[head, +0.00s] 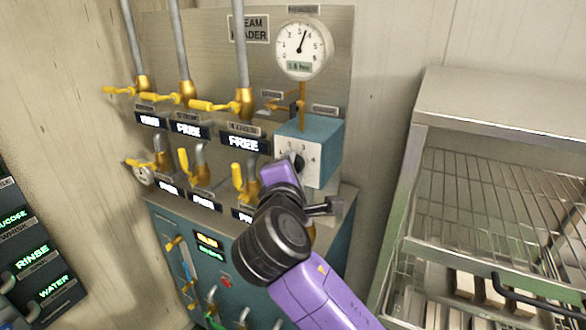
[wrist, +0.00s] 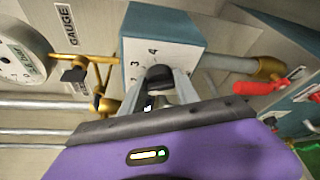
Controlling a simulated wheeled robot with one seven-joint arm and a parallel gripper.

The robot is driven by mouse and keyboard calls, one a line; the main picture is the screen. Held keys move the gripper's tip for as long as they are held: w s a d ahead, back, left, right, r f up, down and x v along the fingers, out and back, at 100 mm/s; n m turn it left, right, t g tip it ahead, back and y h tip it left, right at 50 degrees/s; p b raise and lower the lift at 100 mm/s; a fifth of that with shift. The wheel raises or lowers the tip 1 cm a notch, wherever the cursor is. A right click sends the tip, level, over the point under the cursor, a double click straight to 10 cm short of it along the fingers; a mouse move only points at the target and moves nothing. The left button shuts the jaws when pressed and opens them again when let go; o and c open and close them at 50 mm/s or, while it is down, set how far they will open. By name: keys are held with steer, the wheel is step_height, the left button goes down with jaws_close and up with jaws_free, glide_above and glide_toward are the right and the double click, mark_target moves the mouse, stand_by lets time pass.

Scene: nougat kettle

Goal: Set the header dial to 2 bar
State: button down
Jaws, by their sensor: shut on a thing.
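The header dial is a black knob (wrist: 158,78) on the pale numbered face of a teal box (head: 325,141). In the wrist view the face shows numbers including 2, 3 and 4 around the knob. My gripper (wrist: 160,85) is shut on the knob, its grey fingers on either side of it. In the head view the gripper (head: 296,165) reaches up to the box face, and my wrist hides part of the panel below. The knob's exact pointer position is hard to tell. The round gauge (head: 302,49) above has its needle near upright and a small readout that looks like 3.8 bar.
Yellow-handled valves (head: 216,106) and several displays reading FREE (head: 243,143) are left of the box. A thin brass pipe with a small valve (head: 290,106) runs up to the gauge. A metal wire rack (head: 490,190) stands at right. A red-handled valve (wrist: 258,87) is close by in the wrist view.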

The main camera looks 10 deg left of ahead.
steer(key=c, duration=0.9)
jaws_free()
steer(key=s+r+b, duration=0.1)
steer(key=s+b, duration=0.1)
steer(key=s, duration=0.5)
steer(key=shift+s, duration=0.35)
